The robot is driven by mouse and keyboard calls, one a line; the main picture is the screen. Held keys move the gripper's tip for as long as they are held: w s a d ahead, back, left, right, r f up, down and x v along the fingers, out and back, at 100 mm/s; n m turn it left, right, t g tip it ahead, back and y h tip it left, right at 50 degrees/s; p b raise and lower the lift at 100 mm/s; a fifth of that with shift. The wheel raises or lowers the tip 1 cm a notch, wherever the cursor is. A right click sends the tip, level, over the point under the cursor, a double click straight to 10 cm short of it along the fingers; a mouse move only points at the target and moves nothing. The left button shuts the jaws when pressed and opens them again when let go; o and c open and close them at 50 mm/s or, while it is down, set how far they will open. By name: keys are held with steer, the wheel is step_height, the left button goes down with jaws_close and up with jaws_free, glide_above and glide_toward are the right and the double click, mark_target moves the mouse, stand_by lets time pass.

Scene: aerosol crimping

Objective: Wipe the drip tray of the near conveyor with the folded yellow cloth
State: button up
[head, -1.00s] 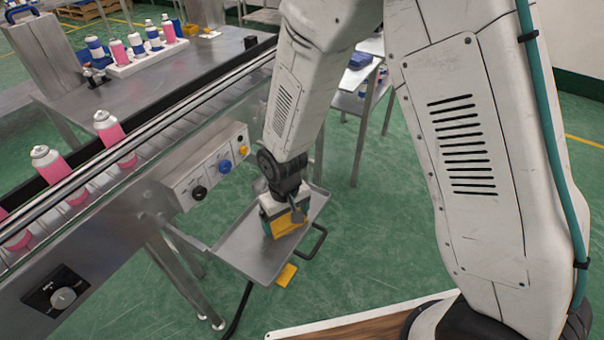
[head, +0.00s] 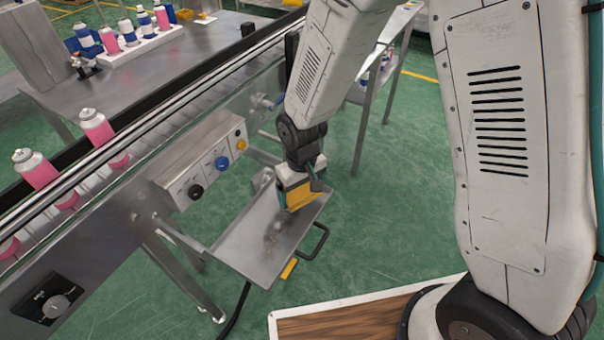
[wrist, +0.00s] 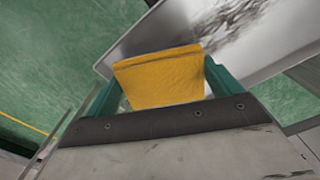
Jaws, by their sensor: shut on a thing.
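The folded yellow cloth (head: 299,197) is held between the teal fingers of my gripper (head: 301,192), which is shut on it. The metal drip tray (head: 240,242) hangs beside the near conveyor (head: 120,215). My gripper and the cloth are over the tray's far right end. In the wrist view the cloth (wrist: 158,80) juts out past the fingers, with the tray (wrist: 280,45) behind it. Dark smears (wrist: 238,20) mark the tray there, and a grey patch shows mid-tray in the head view. I cannot tell whether the cloth touches the tray.
A control box (head: 203,165) with knobs sits on the conveyor side above the tray. A black handle (head: 318,243) sticks out at the tray's right, with a yellow piece (head: 289,268) below. Pink cans (head: 100,130) stand on the conveyor.

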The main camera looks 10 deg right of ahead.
steer(key=shift+r, duration=2.7)
